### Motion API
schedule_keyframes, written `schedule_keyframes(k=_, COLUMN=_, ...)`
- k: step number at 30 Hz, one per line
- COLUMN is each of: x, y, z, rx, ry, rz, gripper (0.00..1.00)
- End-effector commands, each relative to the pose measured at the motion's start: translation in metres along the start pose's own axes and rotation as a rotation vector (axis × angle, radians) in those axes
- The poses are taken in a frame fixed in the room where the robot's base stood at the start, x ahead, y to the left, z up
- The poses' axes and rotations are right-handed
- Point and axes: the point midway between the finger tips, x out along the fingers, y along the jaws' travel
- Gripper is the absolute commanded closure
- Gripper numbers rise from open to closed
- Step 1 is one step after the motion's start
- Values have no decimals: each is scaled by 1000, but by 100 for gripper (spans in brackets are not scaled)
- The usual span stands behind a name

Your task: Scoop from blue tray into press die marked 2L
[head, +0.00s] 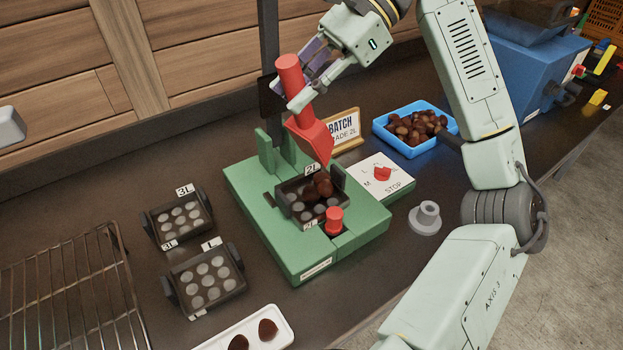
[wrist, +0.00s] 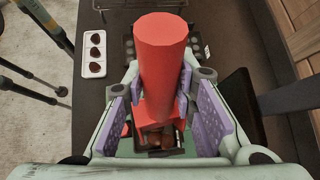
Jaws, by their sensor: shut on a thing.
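My gripper (head: 314,77) is shut on the handle of a red scoop (head: 309,131). The scoop is tilted with its mouth low over the die marked 2L (head: 290,208), which sits in the green press (head: 252,210). Brown chestnuts (head: 323,185) lie at the back right of this die, just under the scoop's mouth; other round cavities show grey. The blue tray (head: 451,126) stands to the right with a heap of chestnuts in it. In the wrist view the red scoop handle (wrist: 163,60) stands between the purple finger pads, and the scoop hides most of the die.
Dies marked 3L (head: 153,226) and L (head: 238,284) lie left of the press. A batch sign (head: 357,131) stands behind it. A switch panel with STOP (head: 402,185), a red knob (head: 334,217) and a grey flanged part (head: 426,222) are close by. A wire rack (head: 70,290) is at left.

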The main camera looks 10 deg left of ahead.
Motion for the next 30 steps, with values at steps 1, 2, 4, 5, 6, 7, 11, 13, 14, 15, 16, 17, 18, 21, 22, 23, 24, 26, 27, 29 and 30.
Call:
schedule_keyframes(k=1, x=1, y=0, z=0, rx=-2, ry=5, rz=-1, gripper=100)
schedule_keyframes(k=2, x=2, y=1, z=0, rx=-4, ry=11, rz=-1, gripper=100)
schedule_keyframes(k=4, x=7, y=2, z=1, rx=-13, ry=42, rz=-4, gripper=100)
schedule_keyframes(k=5, x=10, y=3, z=1, rx=-18, ry=59, rz=-6, gripper=100)
schedule_keyframes(k=6, x=14, y=4, z=2, rx=-25, ry=84, rz=-8, gripper=100)
schedule_keyframes(k=7, x=17, y=5, z=2, rx=-30, ry=103, rz=-12, gripper=100)
schedule_keyframes(k=11, x=29, y=9, z=4, rx=-52, ry=183, rz=-21, gripper=100)
schedule_keyframes(k=13, x=36, y=11, z=4, rx=-64, ry=227, rz=-27, gripper=100)
schedule_keyframes(k=14, x=39, y=12, z=5, rx=-70, ry=245, rz=-28, gripper=100)
schedule_keyframes(k=15, x=43, y=12, z=5, rx=-77, ry=271, rz=-31, gripper=100)
schedule_keyframes(k=16, x=46, y=13, z=6, rx=-82, ry=289, rz=-34, gripper=100)
schedule_keyframes(k=17, x=49, y=14, z=6, rx=-87, ry=307, rz=-36, gripper=100)
schedule_keyframes(k=18, x=52, y=15, z=6, rx=-93, ry=331, rz=-39, gripper=100)
schedule_keyframes(k=21, x=62, y=18, z=8, rx=-111, ry=394, rz=-46, gripper=100)
schedule_keyframes(k=22, x=65, y=19, z=8, rx=-116, ry=412, rz=-49, gripper=100)
schedule_keyframes(k=23, x=68, y=20, z=8, rx=-121, ry=430, rz=-51, gripper=100)
schedule_keyframes(k=24, x=72, y=21, z=8, rx=-128, ry=454, rz=-54, gripper=100)
schedule_keyframes(k=26, x=77, y=22, z=9, rx=-137, ry=493, rz=-59, gripper=100)
schedule_keyframes(k=27, x=81, y=24, z=10, rx=-145, ry=516, rz=-61, gripper=100)
schedule_keyframes(k=29, x=87, y=25, z=10, rx=-155, ry=553, rz=-67, gripper=100)
schedule_keyframes(k=30, x=91, y=26, z=11, rx=-161, ry=579, rz=-69, gripper=100)
